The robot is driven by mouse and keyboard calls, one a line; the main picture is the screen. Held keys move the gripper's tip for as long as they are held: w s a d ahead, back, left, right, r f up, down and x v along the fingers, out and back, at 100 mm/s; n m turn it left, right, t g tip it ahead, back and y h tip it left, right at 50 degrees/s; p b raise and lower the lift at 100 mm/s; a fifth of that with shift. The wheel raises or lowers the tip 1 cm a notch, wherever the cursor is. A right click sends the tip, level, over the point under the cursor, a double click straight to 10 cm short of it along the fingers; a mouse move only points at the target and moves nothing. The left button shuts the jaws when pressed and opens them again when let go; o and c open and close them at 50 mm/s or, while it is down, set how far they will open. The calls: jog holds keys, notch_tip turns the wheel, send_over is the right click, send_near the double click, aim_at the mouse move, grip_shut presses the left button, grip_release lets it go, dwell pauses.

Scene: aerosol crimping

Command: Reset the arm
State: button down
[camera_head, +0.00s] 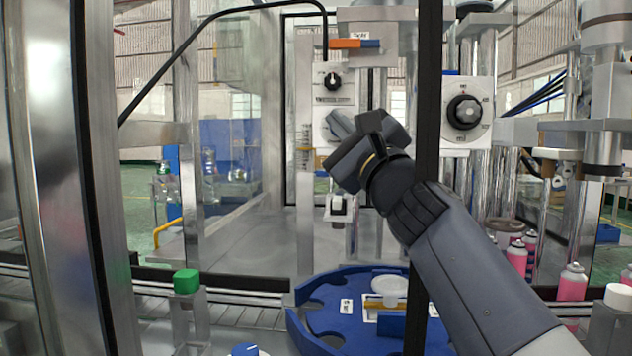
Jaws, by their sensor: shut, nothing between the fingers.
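My arm reaches in from the lower right corner, past a black upright post. My gripper (349,128) is at its end, raised in front of the machine's control panels and holding nothing. Its fingers are together and point up and left. Just behind it is a pale panel, mostly covered by the gripper. A panel with a black knob (332,82) is above it. A larger panel with a black dial (464,111) is to its right.
A blue round turntable (322,318) with notches lies below my arm. A green-capped post (186,282) stands at lower left. Pink aerosol cans (572,283) stand at right. The black upright post (424,190) and a metal frame (60,180) at left bound the space.

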jog(key=shift+w+d+r+p, duration=0.2)
jog(key=shift+w+r+p, duration=0.9)
jog(key=shift+r+p, duration=0.55)
jog(key=shift+w+d+r+p, duration=0.25)
jog(key=shift+w+r+p, duration=1)
jog(key=shift+r, duration=0.65)
jog(key=shift+w+d+r+p, duration=0.2)
jog(key=shift+w+r+p, duration=0.7)
jog(key=shift+r+p, duration=0.85)
jog(key=shift+f, duration=0.15)
